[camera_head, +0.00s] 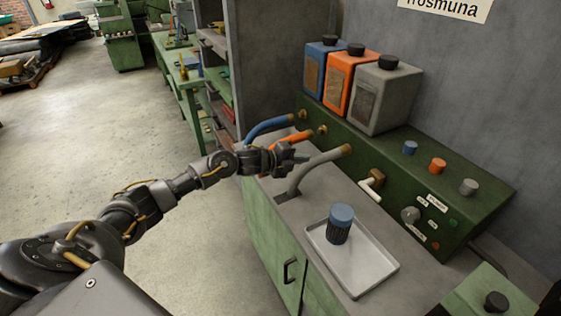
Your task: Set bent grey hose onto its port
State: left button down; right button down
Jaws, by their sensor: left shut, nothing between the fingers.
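The bent grey hose (312,168) rises from a slot in the grey countertop and curves up to the right. Its upper end meets a brass port (347,150) on the green panel; I cannot tell how fully it is seated. My left gripper (298,158) is shut and empty, just left of the grey hose and in front of the orange hose (291,139), part of which it hides. A small gap to the grey hose is hard to judge. My right gripper is not in view.
A blue hose (268,127) runs behind the orange one. Blue (320,67), orange (347,84) and grey (382,96) canisters stand on the green panel (400,158). A white tap (370,187) is right of the grey hose. A metal tray (366,268) holds a blue-topped dark cylinder (341,224).

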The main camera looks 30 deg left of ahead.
pick_arm(q)
jog(key=b+v, duration=0.1)
jog(key=v, duration=0.6)
jog(key=shift+a, duration=0.15)
jog(key=shift+f, duration=0.15)
